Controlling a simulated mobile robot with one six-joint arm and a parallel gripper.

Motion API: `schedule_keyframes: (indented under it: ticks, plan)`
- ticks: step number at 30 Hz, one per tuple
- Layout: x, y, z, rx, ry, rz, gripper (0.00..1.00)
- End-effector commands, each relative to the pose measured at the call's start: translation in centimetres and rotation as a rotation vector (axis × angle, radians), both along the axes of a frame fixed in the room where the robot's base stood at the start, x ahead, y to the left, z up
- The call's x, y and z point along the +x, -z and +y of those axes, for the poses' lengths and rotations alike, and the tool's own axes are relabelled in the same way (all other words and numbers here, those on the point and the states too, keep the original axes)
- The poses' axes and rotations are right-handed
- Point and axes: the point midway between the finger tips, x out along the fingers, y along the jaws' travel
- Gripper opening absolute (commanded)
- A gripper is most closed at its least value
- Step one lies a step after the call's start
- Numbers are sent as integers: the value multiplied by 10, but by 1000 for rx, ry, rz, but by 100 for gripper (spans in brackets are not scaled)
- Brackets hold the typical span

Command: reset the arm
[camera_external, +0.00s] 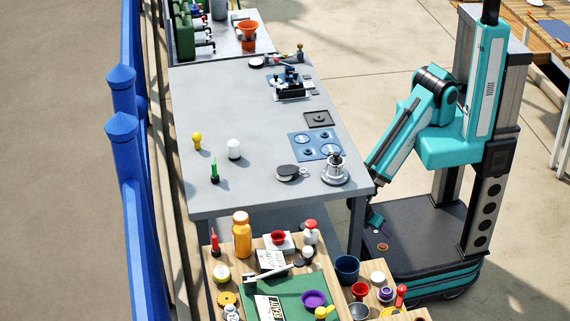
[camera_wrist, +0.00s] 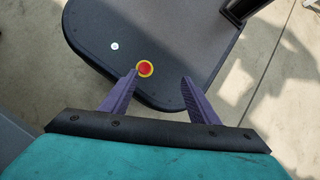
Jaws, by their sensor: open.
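My gripper (camera_external: 376,218) hangs low beside the right edge of the grey table, over the front of my own base, with my arm folded downward. In the wrist view, its two purple fingers (camera_wrist: 158,92) stand wide apart with nothing between them. Below the fingers are the dark deck of my base, with its red and yellow button, and the paved ground. In the external view the fingers are small and partly dark, so their tips are hard to make out.
The grey table (camera_external: 237,110) holds a blue plate (camera_external: 317,146), a silver winch-like piece (camera_external: 334,170) and several small items. A crowded wooden table (camera_external: 215,270) stands at the front, with a blue cup (camera_external: 346,268) near my gripper. A blue-posted fence (camera_external: 122,130) runs along the left. Open paving lies behind.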

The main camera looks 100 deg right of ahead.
Motion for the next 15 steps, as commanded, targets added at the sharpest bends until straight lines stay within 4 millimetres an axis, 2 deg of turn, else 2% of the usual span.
schedule_keyframes:
  ticks: [15]
  plan:
    - [38, 35, -62, -60, 339, -89, 55]
